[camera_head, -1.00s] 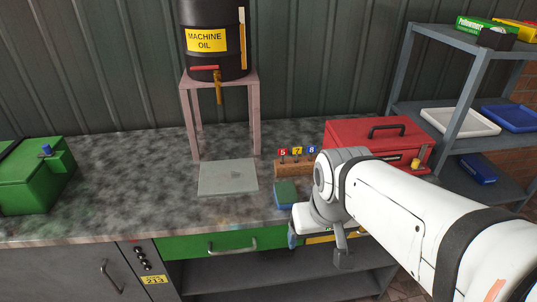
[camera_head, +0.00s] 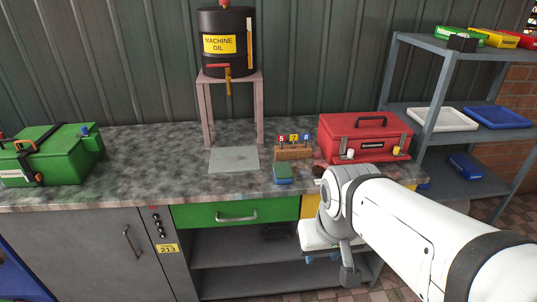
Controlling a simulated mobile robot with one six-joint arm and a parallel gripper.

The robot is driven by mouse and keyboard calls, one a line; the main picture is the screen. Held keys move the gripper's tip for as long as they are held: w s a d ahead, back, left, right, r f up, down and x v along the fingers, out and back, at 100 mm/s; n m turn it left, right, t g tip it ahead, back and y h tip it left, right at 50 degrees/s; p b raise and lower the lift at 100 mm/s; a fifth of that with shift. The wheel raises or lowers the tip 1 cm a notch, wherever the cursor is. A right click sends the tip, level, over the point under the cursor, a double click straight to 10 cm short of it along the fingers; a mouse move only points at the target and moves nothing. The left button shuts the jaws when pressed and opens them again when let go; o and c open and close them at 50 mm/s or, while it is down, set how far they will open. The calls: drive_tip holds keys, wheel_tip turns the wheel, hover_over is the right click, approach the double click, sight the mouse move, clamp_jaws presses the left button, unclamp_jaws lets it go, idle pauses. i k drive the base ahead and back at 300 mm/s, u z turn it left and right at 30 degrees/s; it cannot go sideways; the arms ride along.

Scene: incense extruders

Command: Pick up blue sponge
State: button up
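A small block with a green top and blue sides (camera_head: 283,174), which looks like the blue sponge, lies on the countertop near its front edge. It is just in front of a small wooden rack. My gripper (camera_head: 322,257) hangs at the end of my white arm, right of and lower in the picture than the sponge, in front of the counter. It is apart from the sponge. Small blue parts show at its lower end. Its fingers are mostly hidden by my wrist, so I cannot tell whether it is open.
A grey plate (camera_head: 234,159) lies under the oil drum stand (camera_head: 261,104). The wooden rack (camera_head: 293,153) and a red toolbox (camera_head: 364,137) stand behind and right of the sponge. A green box (camera_head: 60,155) is at left. Counter (camera_head: 150,165) between is clear. A grey shelf (camera_head: 440,105) stands right.

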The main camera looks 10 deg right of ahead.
sight(283, 173)
drive_tip(key=u, duration=0.05)
drive_tip(key=i, duration=1.1)
drive_tip(key=z, duration=0.6)
